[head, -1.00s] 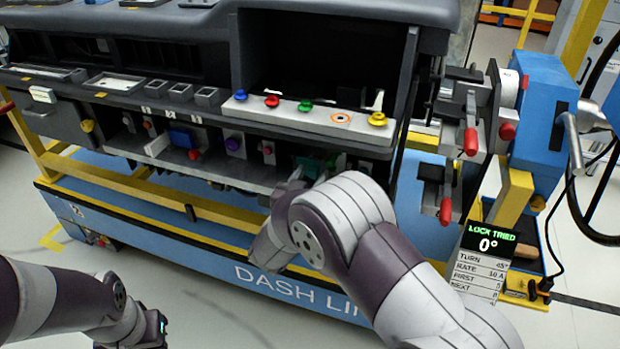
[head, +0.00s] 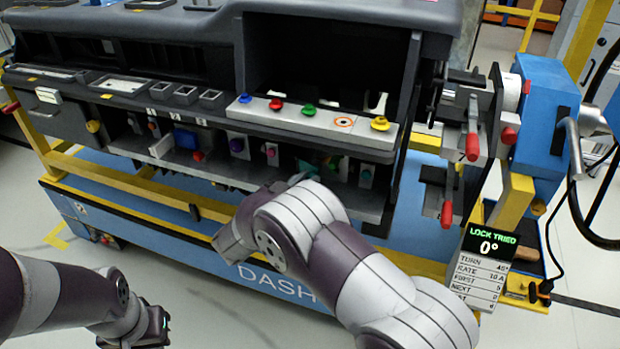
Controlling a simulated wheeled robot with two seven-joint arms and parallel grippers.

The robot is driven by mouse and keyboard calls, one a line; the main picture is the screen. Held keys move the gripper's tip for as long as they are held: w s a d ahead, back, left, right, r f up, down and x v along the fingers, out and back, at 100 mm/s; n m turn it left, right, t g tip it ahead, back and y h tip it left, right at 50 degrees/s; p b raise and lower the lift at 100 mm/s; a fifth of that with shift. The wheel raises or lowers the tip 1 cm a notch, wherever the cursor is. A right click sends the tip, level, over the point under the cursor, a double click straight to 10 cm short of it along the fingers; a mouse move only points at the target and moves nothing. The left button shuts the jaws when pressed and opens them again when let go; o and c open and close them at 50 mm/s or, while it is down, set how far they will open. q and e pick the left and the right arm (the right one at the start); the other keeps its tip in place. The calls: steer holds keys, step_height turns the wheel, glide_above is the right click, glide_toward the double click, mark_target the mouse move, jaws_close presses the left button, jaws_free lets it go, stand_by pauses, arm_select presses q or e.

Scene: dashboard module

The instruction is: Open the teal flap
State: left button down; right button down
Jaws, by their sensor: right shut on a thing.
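The teal flap (head: 308,168) shows as a small teal patch in the lower row of the dashboard module, right of centre. My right arm reaches up to it from the lower right. My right gripper (head: 299,179) is at the flap and shut on it. My own wrist hides most of the fingers and the flap's lower part, so how far the flap stands open cannot be told. My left gripper (head: 152,328) is low at the left, away from the module. Its fingers are too dark to read.
Above the flap is a light ledge (head: 290,117) with coloured knobs. Other small controls, including a blue block (head: 186,138), line the row to the left. Red-handled clamps (head: 472,140) stand at the right. A sign (head: 487,268) reads "LOCK TRIED 0°". Floor at lower left is clear.

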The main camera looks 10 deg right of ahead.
steer(key=shift+w+a+m+g+h+b, duration=0.1)
steer(key=shift+a+m+g+h, duration=0.3)
steer(key=shift+m+g, duration=0.35)
steer(key=shift+w+a+m+g+h+b, duration=0.1)
steer(key=shift+a+m+g+h, duration=0.2)
steer(key=shift+m+g+h, duration=0.5)
steer(key=shift+a+m+g+h+b, duration=0.1)
steer(key=shift+a+m+g+h, duration=0.2)
steer(key=shift+g, duration=0.75)
steer(key=shift+a, duration=0.1)
steer(key=c, duration=1)
jaws_free()
steer(key=shift+c, duration=0.2)
steer(key=v, duration=1.2)
steer(key=shift+a, duration=0.35)
